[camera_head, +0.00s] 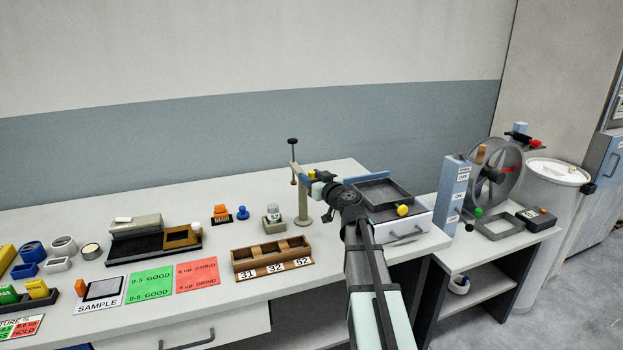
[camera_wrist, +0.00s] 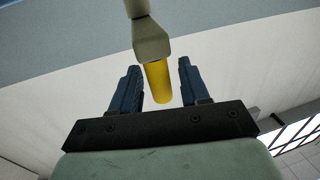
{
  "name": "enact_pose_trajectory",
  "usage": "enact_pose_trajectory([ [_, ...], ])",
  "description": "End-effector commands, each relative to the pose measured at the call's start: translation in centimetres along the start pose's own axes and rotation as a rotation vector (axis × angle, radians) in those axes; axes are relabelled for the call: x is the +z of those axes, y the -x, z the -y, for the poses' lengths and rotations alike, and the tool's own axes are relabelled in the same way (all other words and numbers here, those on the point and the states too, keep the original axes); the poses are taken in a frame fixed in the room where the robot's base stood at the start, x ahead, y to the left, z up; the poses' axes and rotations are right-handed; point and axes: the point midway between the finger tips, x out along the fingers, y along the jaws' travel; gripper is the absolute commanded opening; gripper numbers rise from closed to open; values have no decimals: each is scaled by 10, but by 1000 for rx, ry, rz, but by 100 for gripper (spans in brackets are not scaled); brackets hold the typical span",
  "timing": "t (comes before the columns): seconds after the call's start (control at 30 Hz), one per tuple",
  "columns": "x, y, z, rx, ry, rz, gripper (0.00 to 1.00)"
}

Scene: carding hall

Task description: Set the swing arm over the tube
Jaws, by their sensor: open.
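The beige swing arm stands on a post (camera_head: 303,205) near the back of the bench. A vertical rod with a black knob (camera_head: 292,141) hangs at its left end. Its yellow handle (camera_head: 312,174) also shows in the wrist view (camera_wrist: 158,82), below a beige end piece (camera_wrist: 152,42). My gripper (camera_head: 318,183) is at the handle. In the wrist view its dark blue fingers are open, one each side of the handle, with gaps showing. A small grey holder labelled 52 (camera_head: 273,225) stands left of the post, with a pale piece, possibly the tube, in its top.
A wooden rack (camera_head: 270,257) labelled 31, 32, 52 lies in front of the holder. A white drawer unit (camera_head: 405,229) with a dark tray (camera_head: 378,192) stands right of the post. A wheel machine (camera_head: 503,177) is farther right. Bench space left of the holder has small items.

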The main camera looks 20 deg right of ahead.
Motion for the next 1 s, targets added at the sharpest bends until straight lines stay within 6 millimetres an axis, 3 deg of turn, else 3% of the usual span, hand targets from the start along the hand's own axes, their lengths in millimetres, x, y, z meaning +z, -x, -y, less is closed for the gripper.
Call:
enact_pose_trajectory([
  [0.07, 0, 0, 0, 0, 0, 0, 45],
  [0.53, 0, 0, 0, -1, 0, 0, 1],
  [1.0, 0, 0, -1, -10, 0, 1, 0],
])
